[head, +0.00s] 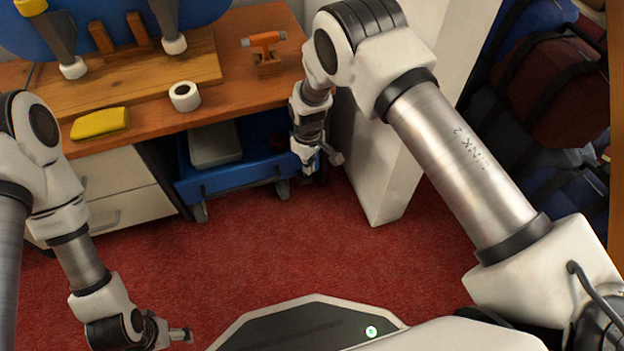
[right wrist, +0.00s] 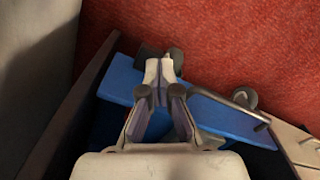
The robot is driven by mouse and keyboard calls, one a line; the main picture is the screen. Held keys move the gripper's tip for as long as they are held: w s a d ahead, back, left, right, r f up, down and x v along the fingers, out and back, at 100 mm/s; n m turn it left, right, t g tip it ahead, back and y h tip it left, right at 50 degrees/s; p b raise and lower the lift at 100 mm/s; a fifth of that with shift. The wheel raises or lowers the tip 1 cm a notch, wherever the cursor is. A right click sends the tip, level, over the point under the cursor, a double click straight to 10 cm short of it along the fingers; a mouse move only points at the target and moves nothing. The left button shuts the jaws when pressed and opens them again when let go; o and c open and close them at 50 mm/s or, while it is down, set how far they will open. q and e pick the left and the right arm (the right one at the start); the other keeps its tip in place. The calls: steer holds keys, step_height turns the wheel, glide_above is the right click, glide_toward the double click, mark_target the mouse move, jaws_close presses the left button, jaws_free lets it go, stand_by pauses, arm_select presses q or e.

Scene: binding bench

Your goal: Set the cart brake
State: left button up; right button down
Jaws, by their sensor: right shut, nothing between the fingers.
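The blue cart (head: 225,178) stands under the wooden bench, with dark casters at its lower front edge. In the right wrist view the cart's blue edge (right wrist: 118,78) lies below my gripper, with one caster (right wrist: 175,60) just beyond the fingertips and another caster (right wrist: 246,97) to the right. A small dark block (right wrist: 148,53) sits beside the nearer caster; I cannot tell whether it is the brake. My right gripper (head: 311,164) is shut and empty at the cart's right front corner; its tips also show in the right wrist view (right wrist: 159,70). My left gripper (head: 182,335) hangs low, away from the cart.
A grey box (head: 215,145) sits on the cart. White drawers (head: 120,205) stand left of it and a white pillar (head: 385,190) stands close right. Red carpet (head: 270,240) in front is clear.

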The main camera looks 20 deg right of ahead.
steer(key=shift+w, duration=0.15)
steer(key=s+r+p, duration=0.3)
steer(key=r+p, duration=0.5)
steer(key=p, duration=0.4)
steer(key=shift+s, duration=0.15)
stand_by(0.7)
